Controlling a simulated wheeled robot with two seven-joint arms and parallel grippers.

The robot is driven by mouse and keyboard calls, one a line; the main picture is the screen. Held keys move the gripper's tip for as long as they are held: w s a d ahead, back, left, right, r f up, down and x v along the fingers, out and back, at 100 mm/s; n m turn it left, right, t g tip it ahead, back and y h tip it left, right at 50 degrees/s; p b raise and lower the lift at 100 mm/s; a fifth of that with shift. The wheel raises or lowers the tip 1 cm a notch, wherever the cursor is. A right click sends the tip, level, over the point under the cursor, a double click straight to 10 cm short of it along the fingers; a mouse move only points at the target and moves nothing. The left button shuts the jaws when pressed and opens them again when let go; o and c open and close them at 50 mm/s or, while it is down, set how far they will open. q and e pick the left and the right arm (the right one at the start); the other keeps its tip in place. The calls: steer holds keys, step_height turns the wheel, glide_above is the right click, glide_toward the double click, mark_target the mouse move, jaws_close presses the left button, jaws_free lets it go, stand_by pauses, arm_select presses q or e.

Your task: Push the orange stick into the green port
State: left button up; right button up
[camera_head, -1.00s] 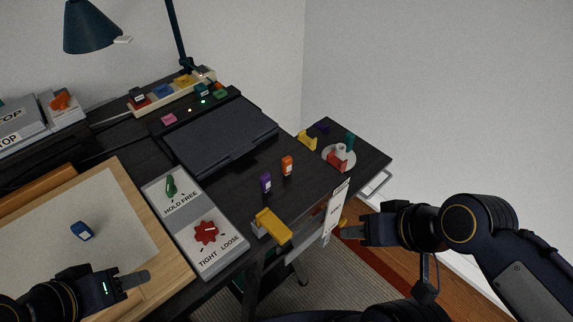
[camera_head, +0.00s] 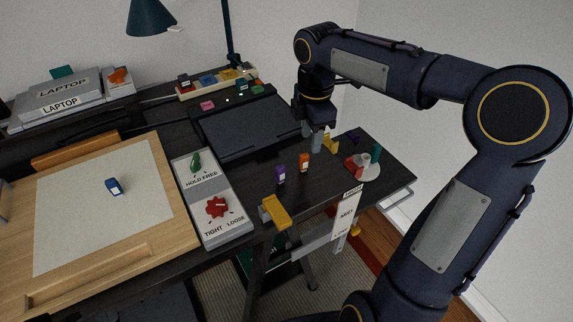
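The orange stick (camera_head: 304,162), with a pale label, stands on the dark desk to the right of a purple stick (camera_head: 280,175). My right gripper (camera_head: 316,142) points down over the desk, just above and to the right of the orange stick in the picture, apart from it. Its fingers are small and overlap, so I cannot tell whether they are open. A dark strip behind the laptop-like slab (camera_head: 245,130) carries small lights and a green piece (camera_head: 255,89); I cannot make out the green port itself. My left gripper is not in view.
A yellow block (camera_head: 331,143) and a white round holder (camera_head: 366,172) are right of my gripper. A grey HOLD FREE panel (camera_head: 220,228) and a drawing board (camera_head: 60,280) with a blue stick (camera_head: 114,187) lie left. A yellow clamp (camera_head: 275,212) sits on the front edge.

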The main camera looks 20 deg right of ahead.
mark_target(305, 155)
steer(key=shift+w+a+f+n, duration=0.15)
steer(key=shift+w+a+n, duration=0.05)
steer(key=shift+w+n, duration=0.4)
steer(key=shift+f, duration=0.1)
steer(key=shift+f, duration=1.2)
steer(key=shift+a+f+p, duration=0.15)
steer(key=shift+f+p, duration=0.15)
steer(key=shift+f, duration=2.3)
steer(key=shift+c, duration=0.3)
jaws_close()
